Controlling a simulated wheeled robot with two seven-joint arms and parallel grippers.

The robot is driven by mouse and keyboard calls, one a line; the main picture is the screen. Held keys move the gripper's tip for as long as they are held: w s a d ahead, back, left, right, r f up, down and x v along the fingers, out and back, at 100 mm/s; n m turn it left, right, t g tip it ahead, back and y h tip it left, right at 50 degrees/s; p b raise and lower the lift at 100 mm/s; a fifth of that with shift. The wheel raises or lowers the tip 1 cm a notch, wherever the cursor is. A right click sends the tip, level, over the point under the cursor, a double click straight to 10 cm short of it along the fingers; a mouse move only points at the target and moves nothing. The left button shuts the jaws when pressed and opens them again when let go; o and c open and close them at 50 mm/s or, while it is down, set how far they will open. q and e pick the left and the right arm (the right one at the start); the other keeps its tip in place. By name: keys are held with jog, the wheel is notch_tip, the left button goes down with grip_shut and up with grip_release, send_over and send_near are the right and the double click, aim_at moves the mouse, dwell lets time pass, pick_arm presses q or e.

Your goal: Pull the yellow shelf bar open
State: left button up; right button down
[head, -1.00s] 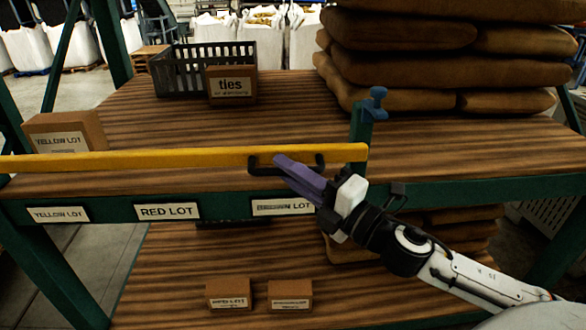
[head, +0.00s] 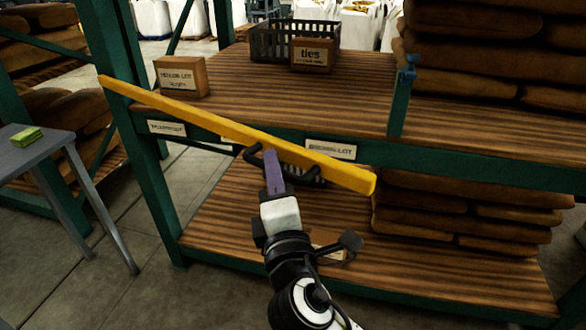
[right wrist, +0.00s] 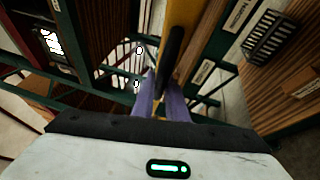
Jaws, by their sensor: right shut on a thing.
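The yellow shelf bar (head: 215,122) slants across the front of the shelf in the head view. Its left end is at the green left post, and its right end stands out from the shelf front, apart from the post with the blue catch (head: 406,76). My right gripper (head: 271,165) is shut on the bar's dark handle (head: 250,154), near the bar's free end. In the right wrist view the purple fingers (right wrist: 163,100) close around the dark handle (right wrist: 172,62), beside the yellow bar (right wrist: 184,35). My left gripper is not in view.
On the upper shelf (head: 240,95) stand a yellow-lot box (head: 181,76), a ties box (head: 312,56) and a dark crate (head: 270,40). Stacked brown sacks (head: 480,50) fill the right side. A grey table (head: 28,150) stands at the left, with open floor beside it.

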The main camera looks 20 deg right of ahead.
jog(key=shift+s+a+f, duration=0.2)
jog(key=shift+s+a, duration=0.2)
jog(key=shift+a, duration=0.25)
jog(key=c, duration=1.8)
grip_release()
jog(key=shift+w, duration=0.1)
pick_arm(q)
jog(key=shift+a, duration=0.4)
pick_arm(e)
jog(key=shift+o, duration=0.2)
jog(key=shift+r, duration=0.1)
